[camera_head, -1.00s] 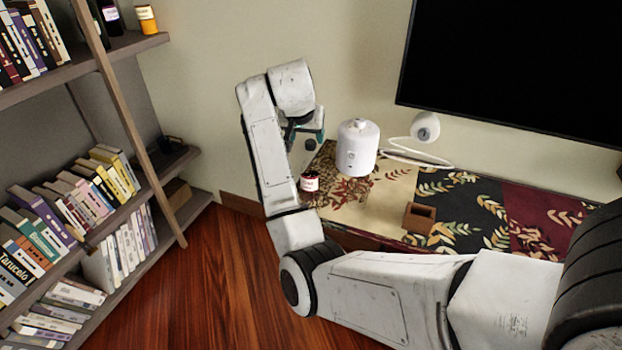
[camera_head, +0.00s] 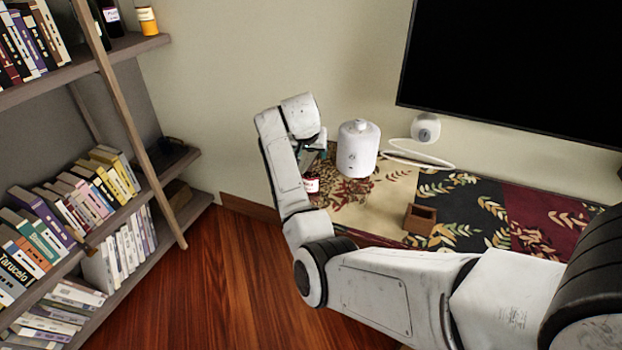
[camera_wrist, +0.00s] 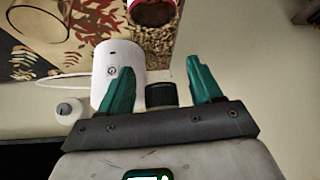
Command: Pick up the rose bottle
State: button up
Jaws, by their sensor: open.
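A small dark-red bottle with a white label (camera_head: 312,185) stands at the left end of the patterned tabletop. I take it for the rose bottle, though I cannot read its label. My gripper (camera_head: 313,156) hangs above and behind it, partly hidden by my wrist. A dark cylinder (camera_wrist: 161,95) shows between the fingers, farther back.
A white rounded device (camera_head: 357,150) stands right of the gripper, and a small white camera-like device (camera_head: 426,128) with a looped cable is behind. A brown box (camera_head: 419,219) sits on the tabletop (camera_head: 470,215). A black screen (camera_head: 510,70) hangs above; bookshelves (camera_head: 110,200) stand left.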

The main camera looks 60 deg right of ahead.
jog(key=shift+c, duration=0.4)
grip_shut()
jog(key=shift+r, duration=0.1)
dwell(0.4)
